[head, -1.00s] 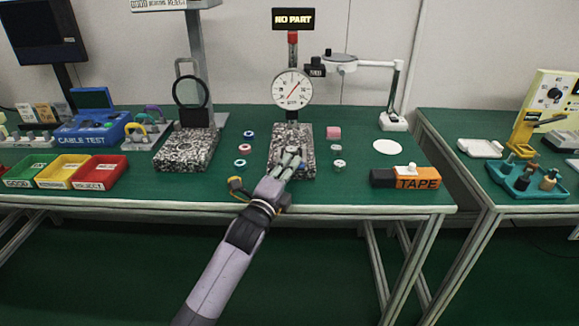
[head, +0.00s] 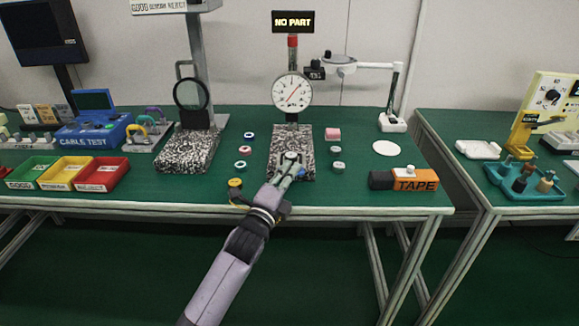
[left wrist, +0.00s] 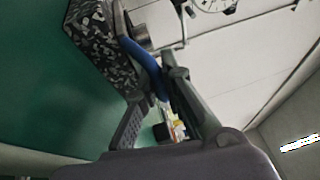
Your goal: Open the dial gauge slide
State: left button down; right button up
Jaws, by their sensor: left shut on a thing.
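The dial gauge (head: 292,91) stands on a column at the back of a speckled granite base (head: 304,143). A small silver round part of the slide (head: 291,158) shows on the front half of the base. My left gripper (head: 288,168) reaches in over the front of the base, just in front of this part. In the left wrist view, a curved blue handle (left wrist: 143,57) runs from beside a silver cylinder (left wrist: 136,34) into my left gripper (left wrist: 160,88), which is shut on it. My fingers hide part of the slide. My right gripper is out of view.
Small rings (head: 243,149) lie left of the base. An orange tape box (head: 415,184) is at the right front. A second granite stand (head: 188,149) is on the left. The sign (head: 293,21) reads NO PART.

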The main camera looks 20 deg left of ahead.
pick_arm(q)
jog(key=shift+s+d+f, duration=0.1)
jog(key=shift+f, duration=0.2)
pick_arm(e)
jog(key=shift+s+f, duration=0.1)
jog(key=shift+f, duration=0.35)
pick_arm(q)
jog(key=c, duration=2.2)
grip_release()
jog(key=shift+o, duration=1.2)
jog(key=shift+s+r, duration=0.15)
jog(key=shift+r, duration=0.05)
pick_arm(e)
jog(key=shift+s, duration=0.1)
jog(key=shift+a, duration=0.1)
pick_arm(q)
jog(key=s+a+f, duration=0.1)
jog(key=s+f, duration=0.1)
jog(key=s, duration=0.9)
jog(key=shift+s+a, duration=0.25)
jog(key=shift+s, duration=0.15)
